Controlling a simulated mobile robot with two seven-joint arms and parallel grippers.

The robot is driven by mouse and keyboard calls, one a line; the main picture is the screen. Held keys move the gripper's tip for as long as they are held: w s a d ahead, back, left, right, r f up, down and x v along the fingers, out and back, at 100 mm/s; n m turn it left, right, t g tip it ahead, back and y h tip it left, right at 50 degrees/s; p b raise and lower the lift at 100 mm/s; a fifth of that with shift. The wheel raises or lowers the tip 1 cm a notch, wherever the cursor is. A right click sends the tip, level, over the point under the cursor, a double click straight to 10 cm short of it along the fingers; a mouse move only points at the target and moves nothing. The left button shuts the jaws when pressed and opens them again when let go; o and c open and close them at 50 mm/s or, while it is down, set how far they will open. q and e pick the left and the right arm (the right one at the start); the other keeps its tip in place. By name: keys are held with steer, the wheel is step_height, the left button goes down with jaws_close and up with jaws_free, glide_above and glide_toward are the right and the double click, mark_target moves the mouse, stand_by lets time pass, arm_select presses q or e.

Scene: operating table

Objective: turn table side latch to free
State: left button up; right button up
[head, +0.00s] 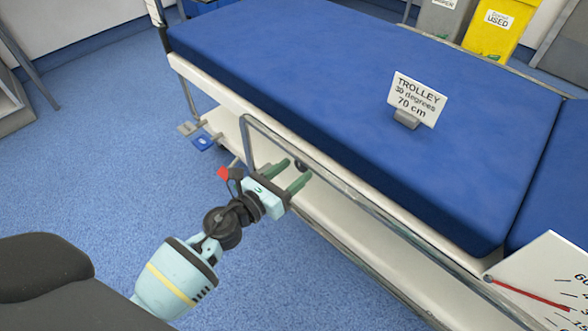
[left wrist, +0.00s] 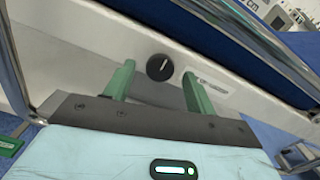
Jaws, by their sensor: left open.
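The side latch looks like a round black knob (left wrist: 160,67) with a pale pointer line, on the white side panel of the operating table (head: 340,75). In the left wrist view it lies between and just beyond my two green fingertips, with no visible contact. In the head view a small dark part of the knob (head: 300,165) shows by the fingertips. My left gripper (head: 294,172) is open and empty, pointing at the panel below the side rail. A small label (left wrist: 211,86) sits right of the knob; its text is too small to read. My right gripper is out of view.
A metal side rail (head: 350,190) runs along the table, close above my left gripper. Grey and blue pedals (head: 203,142) are at the far lower end. A trolley sign (head: 416,99) stands on the blue mattress. The blue floor (head: 90,150) at left is clear.

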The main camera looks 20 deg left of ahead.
arm_select(q)
steer(key=shift+w+d, duration=0.2)
steer(key=shift+w, duration=0.3)
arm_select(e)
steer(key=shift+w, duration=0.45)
arm_select(q)
steer(key=c, duration=1)
steer(key=shift+o, duration=0.2)
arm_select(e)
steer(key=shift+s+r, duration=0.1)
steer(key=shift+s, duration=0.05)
